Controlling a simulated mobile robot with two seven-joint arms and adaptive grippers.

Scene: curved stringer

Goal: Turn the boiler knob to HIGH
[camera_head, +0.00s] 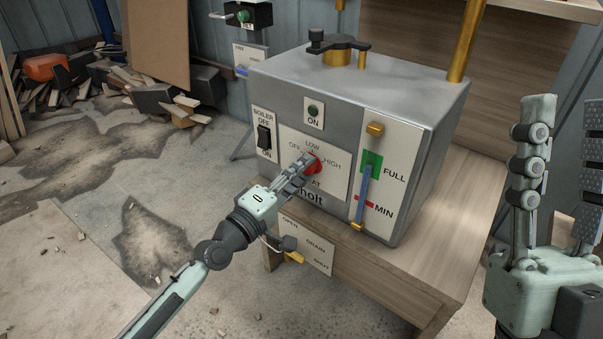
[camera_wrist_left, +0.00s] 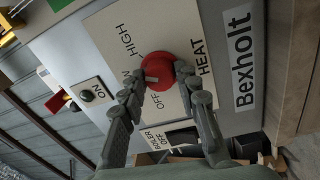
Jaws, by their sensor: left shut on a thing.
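The red boiler knob (camera_head: 317,165) sits on the white HEAT panel (camera_head: 338,181) on the boiler front, with OFF, LOW and HIGH marked around it. My left gripper (camera_head: 308,164) is shut on the knob, reaching from the lower left. In the left wrist view, its two fingers (camera_wrist_left: 162,76) lie on either side of the knob (camera_wrist_left: 172,66). A pale pointer mark on the knob faces about toward LOW; a finger partly covers that label. My right gripper (camera_head: 563,155) is open and empty at the right edge, away from the boiler.
The grey metal boiler (camera_head: 425,120) stands on a wooden bench (camera_head: 440,255). A black OFF/ON switch (camera_head: 264,136), a green ON lamp (camera_head: 313,110) and a FULL/MIN level gauge (camera_head: 363,190) surround the panel. A yellow drain handle (camera_head: 295,257) is below. Wood scraps (camera_head: 175,112) lie at the left back.

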